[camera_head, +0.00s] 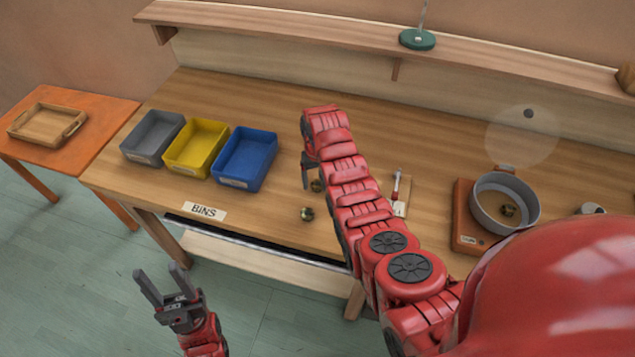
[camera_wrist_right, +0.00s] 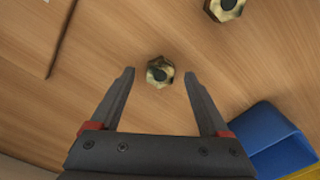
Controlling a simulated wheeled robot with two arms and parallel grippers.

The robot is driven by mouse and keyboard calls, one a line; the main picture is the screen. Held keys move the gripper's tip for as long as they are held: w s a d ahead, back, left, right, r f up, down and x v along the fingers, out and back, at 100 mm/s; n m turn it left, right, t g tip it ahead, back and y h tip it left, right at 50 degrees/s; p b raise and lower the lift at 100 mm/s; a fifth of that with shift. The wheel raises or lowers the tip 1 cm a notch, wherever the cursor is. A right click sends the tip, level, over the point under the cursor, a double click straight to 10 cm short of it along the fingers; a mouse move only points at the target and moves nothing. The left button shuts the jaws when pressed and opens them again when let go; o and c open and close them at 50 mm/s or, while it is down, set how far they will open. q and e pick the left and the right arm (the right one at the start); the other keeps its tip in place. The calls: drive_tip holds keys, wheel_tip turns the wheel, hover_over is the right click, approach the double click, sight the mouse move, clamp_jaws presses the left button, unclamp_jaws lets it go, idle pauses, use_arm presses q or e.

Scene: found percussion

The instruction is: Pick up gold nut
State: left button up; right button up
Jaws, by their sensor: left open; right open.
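A gold hex nut (camera_wrist_right: 160,72) with a dark hole lies on the wooden table; in the right wrist view it shows between my right gripper's fingertips, touching neither. In the head view it is the nut (camera_head: 317,186) close to that gripper, partly covered by the arm. A second gold nut (camera_head: 307,214) lies nearer the table's front edge and shows at the top of the right wrist view (camera_wrist_right: 225,9). My right gripper (camera_head: 306,180) is open and empty, pointing down over the table. My left gripper (camera_head: 163,285) is open and empty in front of the table.
Grey (camera_head: 153,138), yellow (camera_head: 196,148) and blue (camera_head: 245,158) bins stand left of my right gripper. A grey pan (camera_head: 505,202) holding another nut sits on an orange scale (camera_head: 463,215) at the right. A shelf (camera_head: 330,28) runs along the back. A wooden tray (camera_head: 47,123) rests on an orange side table.

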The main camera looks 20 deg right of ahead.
drive_tip(key=shift+f, duration=0.5)
clamp_jaws()
